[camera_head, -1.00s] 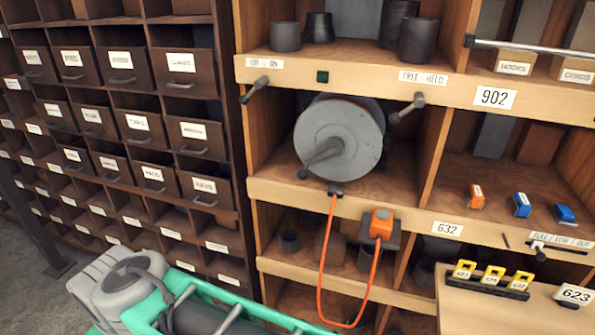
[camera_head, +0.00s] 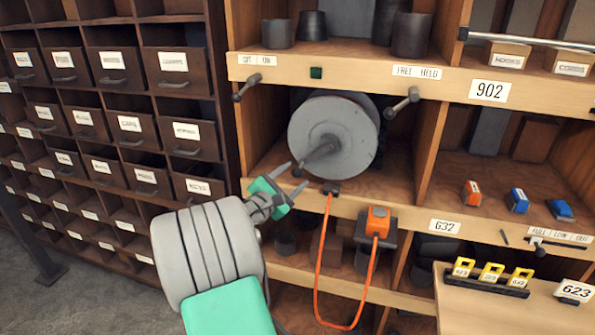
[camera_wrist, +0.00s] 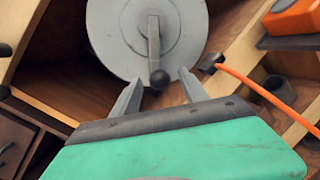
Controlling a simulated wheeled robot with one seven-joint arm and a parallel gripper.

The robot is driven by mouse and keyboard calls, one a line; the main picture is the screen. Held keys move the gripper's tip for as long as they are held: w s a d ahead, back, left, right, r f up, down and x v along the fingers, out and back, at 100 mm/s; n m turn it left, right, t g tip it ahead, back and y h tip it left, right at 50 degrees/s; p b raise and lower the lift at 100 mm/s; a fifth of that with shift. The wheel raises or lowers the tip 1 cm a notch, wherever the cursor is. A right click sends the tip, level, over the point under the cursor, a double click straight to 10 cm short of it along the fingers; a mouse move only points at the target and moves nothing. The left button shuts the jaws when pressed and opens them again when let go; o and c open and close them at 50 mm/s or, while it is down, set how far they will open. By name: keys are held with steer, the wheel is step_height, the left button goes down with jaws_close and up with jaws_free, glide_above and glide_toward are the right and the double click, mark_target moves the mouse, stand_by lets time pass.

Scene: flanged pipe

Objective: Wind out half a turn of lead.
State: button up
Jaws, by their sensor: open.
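A grey reel drum (camera_head: 333,137) sits in the shelf bay, with a crank arm and a dark knob (camera_head: 298,172) at its lower left. An orange lead (camera_head: 319,262) comes out below the drum, loops down, and rises to an orange plug (camera_head: 378,220) on a dark holder. My gripper (camera_head: 291,178) is open and empty, just in front of the knob. In the wrist view the knob (camera_wrist: 159,79) shows beyond and between the two fingertips (camera_wrist: 160,84); I cannot tell whether they touch it. The drum (camera_wrist: 115,45) fills the upper middle there.
A lever marked off/on (camera_head: 246,87) and a lever marked free/held (camera_head: 402,102) stick out above the drum. The wooden shelf edge (camera_head: 290,202) runs below it. Dark drawers (camera_head: 140,125) stand left. Orange and blue blocks (camera_head: 517,200) lie right.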

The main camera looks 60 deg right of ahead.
steer(key=shift+s+d, duration=0.1)
steer(key=shift+d, duration=1.35)
steer(key=shift+c, duration=0.4)
jaws_close()
